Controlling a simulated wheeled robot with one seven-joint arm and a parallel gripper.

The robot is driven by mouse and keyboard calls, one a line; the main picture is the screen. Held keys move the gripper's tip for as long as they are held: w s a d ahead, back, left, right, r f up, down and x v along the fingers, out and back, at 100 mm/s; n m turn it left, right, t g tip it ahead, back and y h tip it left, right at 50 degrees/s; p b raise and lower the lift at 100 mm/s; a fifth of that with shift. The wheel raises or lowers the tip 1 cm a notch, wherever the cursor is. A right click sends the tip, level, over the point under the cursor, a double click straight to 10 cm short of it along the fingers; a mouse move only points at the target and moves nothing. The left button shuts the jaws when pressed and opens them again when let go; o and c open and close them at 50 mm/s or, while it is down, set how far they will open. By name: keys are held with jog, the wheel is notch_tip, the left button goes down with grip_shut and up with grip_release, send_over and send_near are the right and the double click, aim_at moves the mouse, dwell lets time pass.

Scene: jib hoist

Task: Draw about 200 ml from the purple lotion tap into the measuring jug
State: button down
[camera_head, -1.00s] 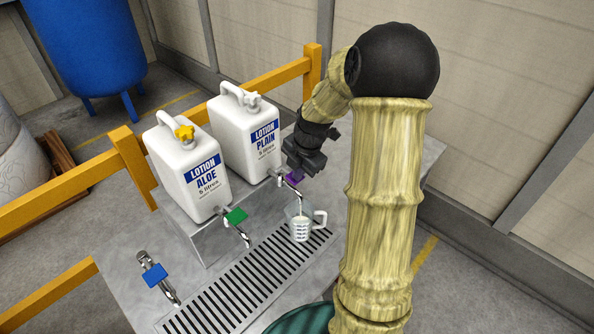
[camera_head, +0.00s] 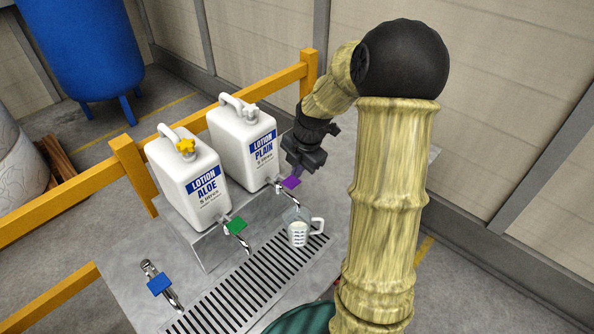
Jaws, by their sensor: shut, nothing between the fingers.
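The purple tap handle (camera_head: 291,182) sits on the spout at the foot of the white LOTION PLAIN container (camera_head: 243,137). The clear measuring jug (camera_head: 299,229) stands upright under that spout on the drip grate, its handle to the right. White lotion shows inside the jug; its exact level against the marks is too small to read. My gripper (camera_head: 297,169) is shut and empty, just above and behind the purple handle. I cannot tell whether it touches the handle. No clear stream shows between spout and jug.
The LOTION ALOE container (camera_head: 190,181) with its green tap (camera_head: 235,226) stands to the left. A blue tap (camera_head: 160,285) is at the front left. The slotted drip grate (camera_head: 255,283) runs along the bench. A yellow rail (camera_head: 130,172) stands behind.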

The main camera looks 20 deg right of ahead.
jog(key=b+v, duration=0.1)
jog(key=v, duration=0.8)
jog(key=shift+w+a, duration=0.25)
jog(key=shift+w, duration=0.15)
jog(key=s+a+f+m, duration=0.4)
jog(key=s+m, duration=0.3)
jog(key=m, duration=0.4)
jog(key=s+a+f+m+h, duration=0.1)
jog(key=s+a+f+m, duration=0.4)
jog(key=m, duration=0.6)
jog(key=shift+s+a+m, duration=0.3)
jog(key=shift+s+a, duration=0.75)
jog(key=shift+s, duration=0.5)
dwell(2.1)
